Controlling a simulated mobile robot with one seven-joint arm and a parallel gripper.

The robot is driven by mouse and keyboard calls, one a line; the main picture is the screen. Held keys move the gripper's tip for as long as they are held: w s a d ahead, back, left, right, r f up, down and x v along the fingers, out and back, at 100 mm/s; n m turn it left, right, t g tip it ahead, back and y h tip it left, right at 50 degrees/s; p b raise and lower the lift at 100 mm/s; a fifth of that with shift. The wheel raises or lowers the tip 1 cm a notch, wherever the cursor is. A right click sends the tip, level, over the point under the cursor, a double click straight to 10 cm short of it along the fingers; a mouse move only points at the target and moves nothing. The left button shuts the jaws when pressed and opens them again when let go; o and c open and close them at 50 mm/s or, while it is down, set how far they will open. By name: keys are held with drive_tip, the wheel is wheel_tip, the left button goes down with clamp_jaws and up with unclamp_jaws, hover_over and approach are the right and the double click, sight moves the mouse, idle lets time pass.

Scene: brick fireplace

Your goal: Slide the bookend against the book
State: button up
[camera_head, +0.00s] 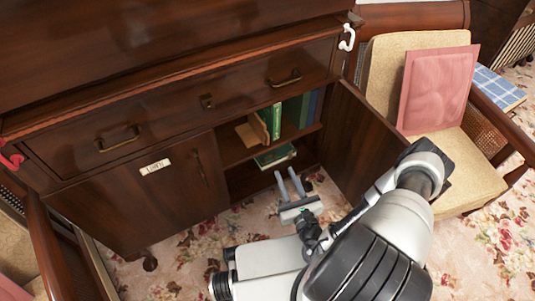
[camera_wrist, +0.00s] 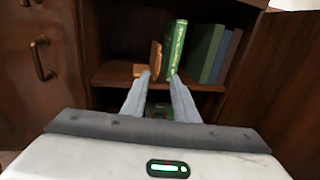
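The bookend (camera_head: 247,134) is a light-brown wooden piece with a flat base and an upright plate. It stands on the cabinet's middle shelf, left of the books, and shows in the wrist view (camera_wrist: 155,58). The book (camera_wrist: 176,48) is green, upright and slightly tilted, just right of the bookend; it also shows in the head view (camera_head: 273,119). I cannot tell whether they touch. My gripper (camera_head: 285,171) is open and empty, in front of the cabinet opening and below the shelf in the head view. Its fingers (camera_wrist: 160,77) point toward the shelf.
Several green and blue books (camera_wrist: 208,53) stand farther right on the shelf. Another green book (camera_head: 275,156) lies flat in the lower compartment. The open cabinet door (camera_head: 357,142) stands to the right, with a cushioned chair (camera_head: 455,165) beyond. The left door (camera_head: 150,193) is closed.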

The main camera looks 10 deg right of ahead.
sight(268, 136)
drive_tip(key=w+b, duration=0.1)
drive_tip(key=w, duration=0.4)
drive_tip(key=w+a+b, duration=0.1)
drive_tip(key=w, duration=0.5)
drive_tip(key=w+a+b, duration=0.1)
drive_tip(key=w, duration=0.5)
drive_tip(key=shift+w+a+b, duration=0.1)
drive_tip(key=shift+w+b, duration=0.05)
drive_tip(key=shift+b, duration=0.15)
drive_tip(key=shift+c, duration=0.6)
clamp_jaws()
